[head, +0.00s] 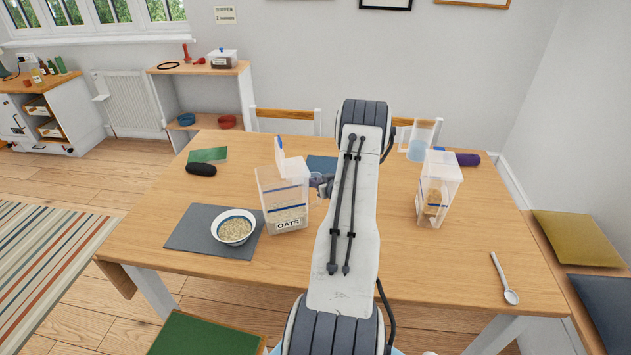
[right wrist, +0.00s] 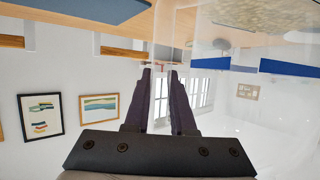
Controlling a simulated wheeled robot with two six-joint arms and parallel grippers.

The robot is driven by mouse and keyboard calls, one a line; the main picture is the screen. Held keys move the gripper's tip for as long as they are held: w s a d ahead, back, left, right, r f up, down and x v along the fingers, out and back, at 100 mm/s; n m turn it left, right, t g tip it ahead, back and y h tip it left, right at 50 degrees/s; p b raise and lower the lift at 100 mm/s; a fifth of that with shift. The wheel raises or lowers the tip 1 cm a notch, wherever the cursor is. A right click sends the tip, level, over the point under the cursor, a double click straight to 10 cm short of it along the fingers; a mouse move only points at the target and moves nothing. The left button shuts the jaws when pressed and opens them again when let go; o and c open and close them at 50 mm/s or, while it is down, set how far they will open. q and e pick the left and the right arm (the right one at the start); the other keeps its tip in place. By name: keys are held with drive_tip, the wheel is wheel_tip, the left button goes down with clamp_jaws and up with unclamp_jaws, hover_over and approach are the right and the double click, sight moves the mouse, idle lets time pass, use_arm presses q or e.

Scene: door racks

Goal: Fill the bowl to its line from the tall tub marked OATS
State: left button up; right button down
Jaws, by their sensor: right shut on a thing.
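The tall clear tub marked OATS (head: 270,203) stands about upright near the middle of the table, its flap lid raised. My right gripper (head: 320,183) is at its right side, shut on it; my forearm covers much of the space behind. In the right wrist view the tub's clear wall and blue band (right wrist: 290,67) lie close to my right gripper's fingers (right wrist: 160,72). The bowl (head: 219,239), white with a blue rim, sits on a dark mat left of the tub, with oats in it. I cannot tell whether they reach its line. My left gripper is out of view.
A second clear tub (head: 446,180) with tan contents stands on the right, near a clear jug (head: 418,150) and a purple roll (head: 466,159). A white spoon (head: 503,277) lies at the right front. A black object (head: 201,169) and green card (head: 207,155) lie at the back left.

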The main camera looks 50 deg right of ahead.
drive_tip(key=shift+r, duration=0.15)
idle(0.3)
wheel_tip(320, 180, up, 5)
drive_tip(key=p, duration=0.3)
